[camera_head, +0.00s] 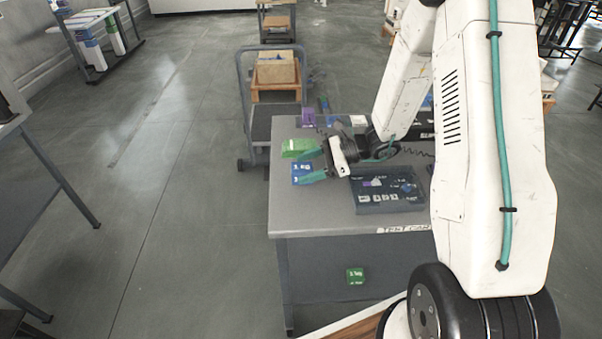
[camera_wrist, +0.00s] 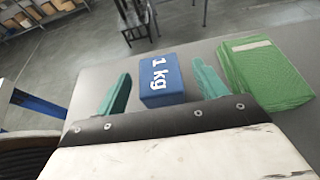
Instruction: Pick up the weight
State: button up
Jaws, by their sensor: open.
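The weight is a blue block marked "1 kg" (camera_wrist: 163,82) in the wrist view, standing on the grey table. In the head view the blue weight (camera_head: 301,173) shows near the table's left edge, partly behind my gripper. My gripper (camera_wrist: 156,92) has its two teal fingers apart, one on each side of the weight, with gaps visible on both sides. In the head view my gripper (camera_head: 313,166) is low over the table's left side.
A purple item (camera_head: 307,116) and a cart (camera_head: 258,125) stand behind.

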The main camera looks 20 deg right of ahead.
jog(key=shift+x, duration=0.9)
grip_shut()
jog(key=shift+r, duration=0.2)
